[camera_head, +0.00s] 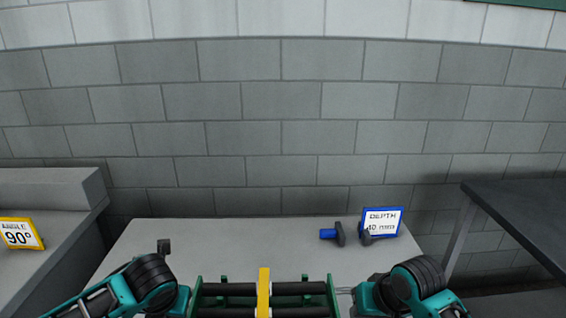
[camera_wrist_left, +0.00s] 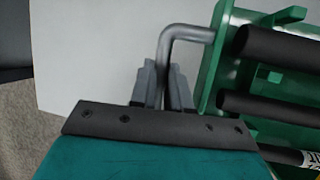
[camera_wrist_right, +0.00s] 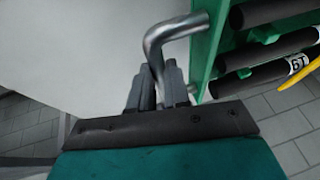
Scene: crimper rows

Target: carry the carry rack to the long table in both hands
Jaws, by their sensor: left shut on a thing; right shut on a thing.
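The carry rack (camera_head: 335,296) is a green frame with black tubes and a yellow bar across its middle, low in the middle of the head view. My left gripper (camera_wrist_left: 165,85) is shut on the rack's bent grey handle (camera_wrist_left: 188,33) at one end. My right gripper (camera_wrist_right: 157,85) is shut on the other metal handle (camera_wrist_right: 178,27). The rack is held between both arms. A pale grey table (camera_head: 220,238), which may be the long table, stands ahead against the wall. The lower part of the rack is cut off in the head view.
On the pale table's right side are a blue-framed DEPTH sign (camera_head: 382,221) and a blue and dark tool (camera_head: 331,234). A grey bench with an ANGLE 90° sign (camera_head: 20,234) is at left. A dark table (camera_head: 525,213) is at right. The pale table's middle is clear.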

